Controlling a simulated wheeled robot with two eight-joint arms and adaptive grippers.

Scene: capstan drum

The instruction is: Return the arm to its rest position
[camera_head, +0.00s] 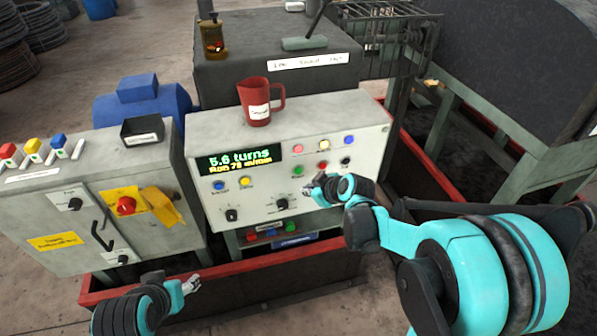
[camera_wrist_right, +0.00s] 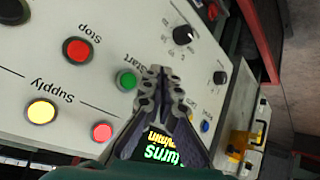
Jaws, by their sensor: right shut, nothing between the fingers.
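My right gripper (camera_head: 309,190) is in front of the grey control panel (camera_head: 350,122). In the wrist view, its fingers (camera_wrist_right: 158,78) are shut and empty. They appear beside the green Start button (camera_wrist_right: 126,80); I cannot tell whether they touch the panel. The red Stop button (camera_wrist_right: 77,50) is farther left there. The panel's display (camera_head: 238,160) reads 5.6 turns, with a smaller line below. My left gripper (camera_head: 191,285) is low at the left, in front of the red base edge; its fingers are too small to judge.
A red jug (camera_head: 259,102) stands on the panel's top. A grey cabinet (camera_head: 60,215) with a red rotary switch (camera_head: 126,205) is at the left. A red rim (camera_head: 88,298) runs along the machine base. A wire basket (camera_head: 385,45) is behind. Open floor lies at the lower left.

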